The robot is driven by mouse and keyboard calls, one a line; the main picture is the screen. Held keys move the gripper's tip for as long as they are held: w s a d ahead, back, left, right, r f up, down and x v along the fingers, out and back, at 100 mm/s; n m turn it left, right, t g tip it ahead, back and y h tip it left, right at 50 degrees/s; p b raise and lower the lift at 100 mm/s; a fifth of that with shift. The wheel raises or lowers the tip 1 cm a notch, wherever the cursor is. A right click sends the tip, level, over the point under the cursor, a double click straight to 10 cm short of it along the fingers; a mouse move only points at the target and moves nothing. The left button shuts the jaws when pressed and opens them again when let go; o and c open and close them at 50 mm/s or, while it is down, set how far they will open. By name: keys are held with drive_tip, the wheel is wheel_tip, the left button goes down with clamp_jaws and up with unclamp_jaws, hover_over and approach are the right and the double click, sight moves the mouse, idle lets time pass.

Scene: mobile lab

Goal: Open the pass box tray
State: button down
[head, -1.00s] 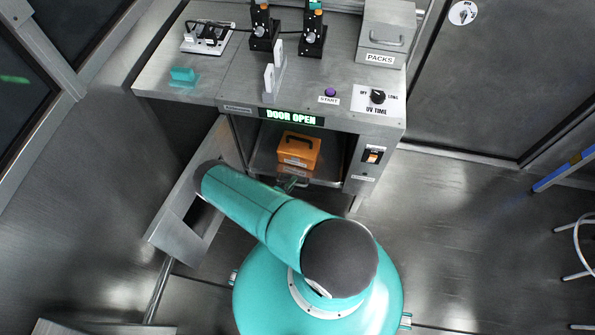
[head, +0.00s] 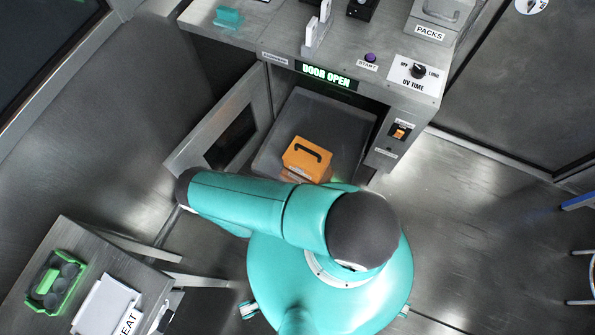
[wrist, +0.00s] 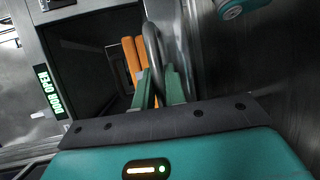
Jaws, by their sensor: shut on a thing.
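The pass box tray (head: 318,110) is a flat grey tray that sticks out of the pass box opening under the green DOOR OPEN sign. An orange case (head: 307,156) with a black handle sits on it, and orange also shows in the wrist view (wrist: 131,55). In the head view my arm hides most of the gripper and the tray's near edge. The pass box door (head: 215,120) hangs open at left.
A small table (head: 75,225) with a green carrier (head: 55,285) and white items stands at lower left. The pass box's right side has a lit orange switch (head: 398,132). The floor at right is mostly clear; a stool shows at the edge.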

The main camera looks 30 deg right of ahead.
drive_tip(key=shift+s+a, duration=0.3)
drive_tip(key=shift+a, duration=0.25)
drive_tip(key=shift+s+a, duration=0.3)
drive_tip(key=shift+a, duration=0.2)
drive_tip(key=c, duration=1.5)
unclamp_jaws()
drive_tip(key=shift+o, duration=0.2)
drive_tip(key=v, duration=1.3)
drive_tip(key=shift+a+r, duration=0.15)
drive_tip(key=shift+a, duration=0.25)
drive_tip(key=shift+s, duration=0.1)
